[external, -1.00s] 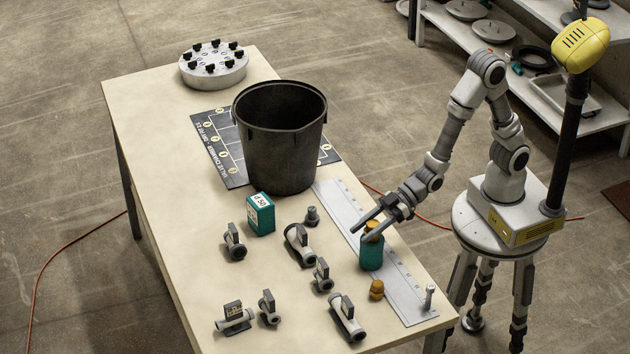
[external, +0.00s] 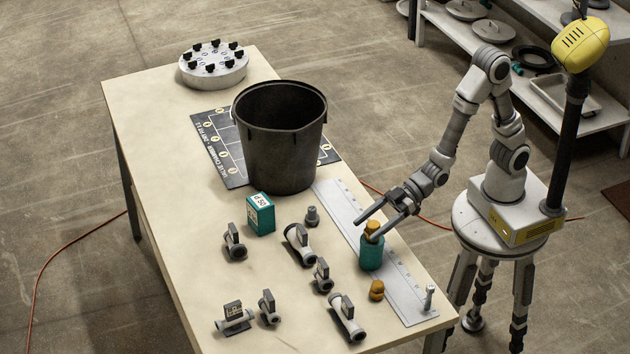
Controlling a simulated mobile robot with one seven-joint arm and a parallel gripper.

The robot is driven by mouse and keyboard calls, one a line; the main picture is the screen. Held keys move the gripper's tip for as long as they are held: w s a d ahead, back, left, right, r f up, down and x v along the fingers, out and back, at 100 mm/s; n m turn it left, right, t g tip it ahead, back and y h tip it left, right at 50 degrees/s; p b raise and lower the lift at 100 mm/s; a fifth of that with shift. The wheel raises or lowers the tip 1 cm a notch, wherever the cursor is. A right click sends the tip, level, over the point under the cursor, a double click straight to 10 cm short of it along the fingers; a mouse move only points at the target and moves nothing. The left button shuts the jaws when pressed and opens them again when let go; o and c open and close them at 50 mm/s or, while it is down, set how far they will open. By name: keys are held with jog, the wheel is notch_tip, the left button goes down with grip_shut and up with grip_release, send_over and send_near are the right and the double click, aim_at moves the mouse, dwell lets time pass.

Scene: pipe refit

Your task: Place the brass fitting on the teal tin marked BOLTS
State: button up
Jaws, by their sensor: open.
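A teal tin (external: 371,254) stands upright on the metal strip near the table's right edge; I cannot read any marking on it. A brass fitting (external: 372,229) sits on top of the tin. My gripper (external: 365,231) is open, its fingers spread around or just above that fitting; I cannot tell whether a finger touches it. A second brass-coloured fitting (external: 377,290) lies in front of the tin, by the strip's edge.
A black bucket (external: 281,150) stands behind on a dark printed mat (external: 208,128). A teal box (external: 261,218) with a white label and several grey pipe fittings (external: 299,243) lie left of the tin. A bolt (external: 429,296) stands at the strip's front end.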

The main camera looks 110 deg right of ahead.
aim_at(375, 225)
jog(key=b+v, duration=0.2)
jog(key=v, duration=0.1)
jog(key=shift+s+b, duration=0.3)
jog(key=shift+b, duration=0.05)
jog(key=b+v, duration=0.3)
jog(key=b, duration=0.4)
jog(key=shift+f, duration=0.1)
jog(key=s+d+m+g+h, duration=0.1)
jog(key=s+d+g, duration=0.2)
jog(key=s, duration=0.7)
jog(key=s+d+g+h, duration=0.1)
jog(key=s+d+g, duration=0.2)
jog(key=s, duration=0.8)
jog(key=shift+f+m+g, duration=0.4)
jog(key=shift+f+g, duration=0.1)
jog(key=shift+g, duration=0.3)
jog(key=shift+d, duration=0.15)
